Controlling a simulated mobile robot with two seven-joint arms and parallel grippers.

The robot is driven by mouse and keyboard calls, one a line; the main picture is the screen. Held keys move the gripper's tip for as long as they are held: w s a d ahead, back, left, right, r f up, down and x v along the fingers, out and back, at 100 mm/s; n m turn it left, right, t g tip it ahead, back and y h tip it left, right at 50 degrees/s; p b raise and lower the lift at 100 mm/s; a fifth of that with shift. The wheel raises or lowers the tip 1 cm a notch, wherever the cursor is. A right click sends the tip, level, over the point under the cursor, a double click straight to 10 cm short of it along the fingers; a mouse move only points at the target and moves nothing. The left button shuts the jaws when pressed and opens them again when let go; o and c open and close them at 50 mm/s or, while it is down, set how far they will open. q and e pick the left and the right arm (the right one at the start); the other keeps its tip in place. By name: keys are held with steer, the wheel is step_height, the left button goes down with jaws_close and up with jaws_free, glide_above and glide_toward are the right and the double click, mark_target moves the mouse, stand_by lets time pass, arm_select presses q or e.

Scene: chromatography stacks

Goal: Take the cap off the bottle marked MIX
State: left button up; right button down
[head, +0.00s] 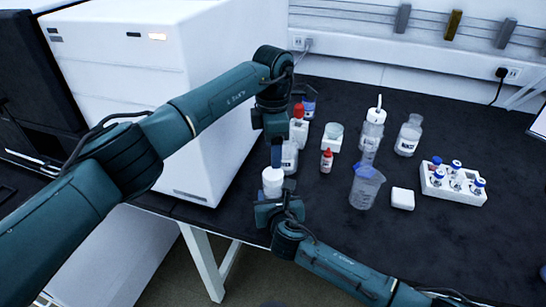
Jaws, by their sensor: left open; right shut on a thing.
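A white-capped bottle (272,189) stands upright at the front left of the black bench, with its white cap (272,173) on top. I cannot read its label, so I cannot tell whether it is the one marked MIX. My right gripper (274,202) is shut on this bottle, below the cap, and hides its lower part. My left gripper (275,155) points down just above the cap; it is open and appears apart from the cap.
A clear bottle (289,157), red-capped bottles (298,128) (326,161), a wash bottle (373,125), a beaker (366,187) and a white block (402,198) stand to the right. A vial rack (453,187) is farther right. A large white instrument (140,80) is left. The front right bench is clear.

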mark_target(273, 173)
arm_select(q)
steer(key=m, duration=0.4)
steer(key=shift+m, duration=0.3)
steer(key=m, duration=0.8)
steer(key=shift+m, duration=0.3)
steer(key=m, duration=0.5)
steer(key=shift+f+m, duration=0.1)
steer(key=shift+m, duration=0.3)
steer(key=shift+f, duration=3.95)
steer(key=shift+c, duration=0.3)
